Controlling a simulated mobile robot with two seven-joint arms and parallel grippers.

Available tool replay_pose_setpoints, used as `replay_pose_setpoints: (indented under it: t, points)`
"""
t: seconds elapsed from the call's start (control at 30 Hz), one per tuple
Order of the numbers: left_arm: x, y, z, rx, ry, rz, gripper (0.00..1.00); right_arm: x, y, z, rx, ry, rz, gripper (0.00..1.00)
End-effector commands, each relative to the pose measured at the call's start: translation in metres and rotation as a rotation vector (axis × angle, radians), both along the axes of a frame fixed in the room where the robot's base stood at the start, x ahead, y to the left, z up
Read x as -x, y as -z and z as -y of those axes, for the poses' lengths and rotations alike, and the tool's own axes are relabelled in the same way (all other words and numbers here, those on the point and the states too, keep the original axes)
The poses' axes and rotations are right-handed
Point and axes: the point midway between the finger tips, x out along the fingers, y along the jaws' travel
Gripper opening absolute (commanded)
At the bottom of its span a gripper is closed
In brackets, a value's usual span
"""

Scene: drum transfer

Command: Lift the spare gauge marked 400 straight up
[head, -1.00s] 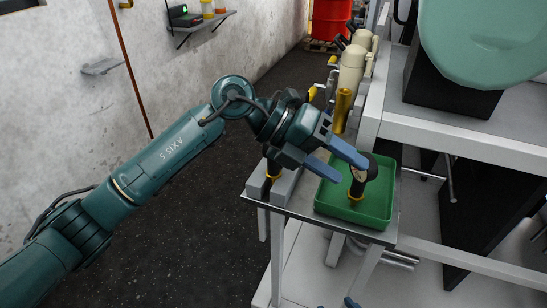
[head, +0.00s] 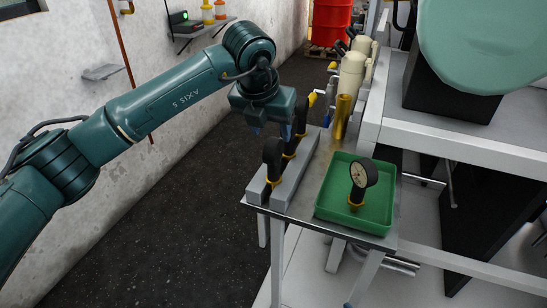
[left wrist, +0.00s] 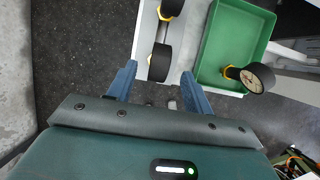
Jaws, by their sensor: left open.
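A black gauge with a pale dial (head: 359,173) and yellow collar stands in the green tray (head: 322,212); it also shows in the left wrist view (left wrist: 258,77). Black gauges stand in a grey rack (head: 309,153) left of the tray, the front one (head: 272,152) seen edge-on. Two rack gauges show in the left wrist view, the nearer one (left wrist: 160,62) just beyond the fingertips. No marking 400 is readable on any gauge. My left gripper (head: 271,132) is open and empty, above and behind the front rack gauge. My right gripper is not in view.
The rack and tray share a small metal table (head: 385,238). A brass cylinder (head: 342,117) and cream-coloured equipment (head: 352,73) stand behind. A white bench (head: 450,130) bounds the right. Dark floor (head: 190,220) lies open to the left.

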Motion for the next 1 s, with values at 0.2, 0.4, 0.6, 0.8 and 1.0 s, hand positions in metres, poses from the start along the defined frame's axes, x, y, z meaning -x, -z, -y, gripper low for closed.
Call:
replay_pose_setpoints:
  t: [0.2,0.4,0.6,0.8,1.0]
  points:
    - [-0.004,0.019,0.002,-0.001,0.001,-0.005,0.51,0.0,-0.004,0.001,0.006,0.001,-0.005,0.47]
    - [-0.013,0.046,0.007,0.001,0.001,-0.003,0.51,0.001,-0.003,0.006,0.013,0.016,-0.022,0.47]
    - [-0.017,0.053,0.007,0.001,0.002,0.001,0.51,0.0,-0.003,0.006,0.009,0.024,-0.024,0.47]
    - [-0.016,0.053,0.007,0.001,0.002,0.001,0.45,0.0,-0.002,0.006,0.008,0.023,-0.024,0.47]
    - [-0.016,0.053,0.007,0.001,0.002,0.001,0.29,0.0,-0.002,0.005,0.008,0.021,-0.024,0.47]
